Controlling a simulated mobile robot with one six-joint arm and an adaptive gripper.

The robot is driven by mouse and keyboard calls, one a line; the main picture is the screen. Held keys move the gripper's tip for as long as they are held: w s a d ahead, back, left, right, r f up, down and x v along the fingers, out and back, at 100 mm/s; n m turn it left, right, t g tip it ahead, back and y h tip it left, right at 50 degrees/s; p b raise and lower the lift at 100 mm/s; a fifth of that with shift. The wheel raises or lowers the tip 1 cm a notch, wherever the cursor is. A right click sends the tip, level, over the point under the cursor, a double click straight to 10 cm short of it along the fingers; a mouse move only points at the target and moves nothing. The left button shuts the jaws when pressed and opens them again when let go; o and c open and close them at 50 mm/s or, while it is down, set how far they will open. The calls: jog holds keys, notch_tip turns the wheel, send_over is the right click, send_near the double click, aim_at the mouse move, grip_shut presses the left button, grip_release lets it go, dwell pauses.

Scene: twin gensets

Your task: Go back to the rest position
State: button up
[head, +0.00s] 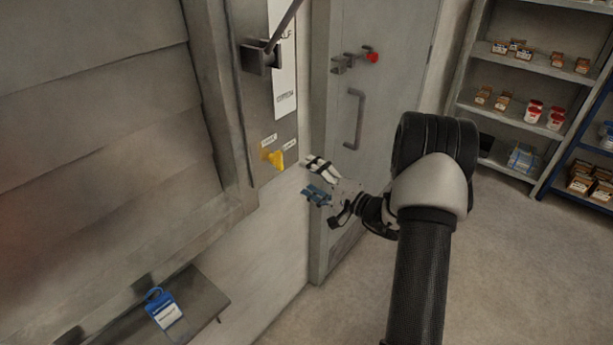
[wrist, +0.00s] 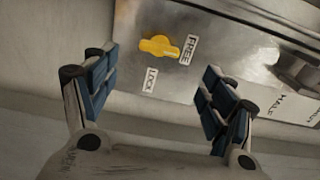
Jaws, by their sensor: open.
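My gripper (head: 318,180) is open and empty, in front of the metal panel (head: 268,110) at the middle of the head view. In the wrist view the two blue-padded fingers of my gripper (wrist: 158,90) stand wide apart. A yellow knob (wrist: 159,47) sits beyond them on the panel, between labels FREE (wrist: 188,50) and LOCK (wrist: 150,80). The yellow knob also shows in the head view (head: 272,158), to the left of my gripper, with a gap between them. Its handle lies toward the FREE label in the wrist view.
A grey door (head: 385,110) with a handle (head: 353,120) and a red-ended latch (head: 371,57) stands behind my arm. A small shelf (head: 205,297) at lower left holds a blue tagged item (head: 165,310). Stocked shelves (head: 470,107) stand at right. Floor at lower right is clear.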

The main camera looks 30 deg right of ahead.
dwell(0.3)
jog(key=s+a+r+n+g+y, duration=0.2)
jog(key=s+a+r+n+g, duration=0.15)
jog(key=a, duration=0.45)
jog(key=s+a+r+n+g+y, duration=0.1)
jog(key=s+a+r+n+g, duration=0.2)
jog(key=a, duration=0.6)
jog(key=s+a+r+n+g+y, duration=0.2)
jog(key=s+a+r+g, duration=0.25)
jog(key=a, duration=0.35)
jog(key=s+a+n+g+h, duration=0.2)
jog(key=s+h, duration=0.1)
jog(key=s, duration=0.5)
jog(key=s+a+n+g+h, duration=0.2)
jog(key=s+a, duration=0.1)
jog(key=s, duration=0.4)
jog(key=s+d+n+t+h, duration=0.1)
jog(key=s+d+t+h, duration=0.1)
jog(key=s+d+h, duration=0.4)
jog(key=shift+s+d+r+t, duration=0.4)
jog(key=shift+s+d, duration=0.1)
jog(key=shift+s, duration=0.2)
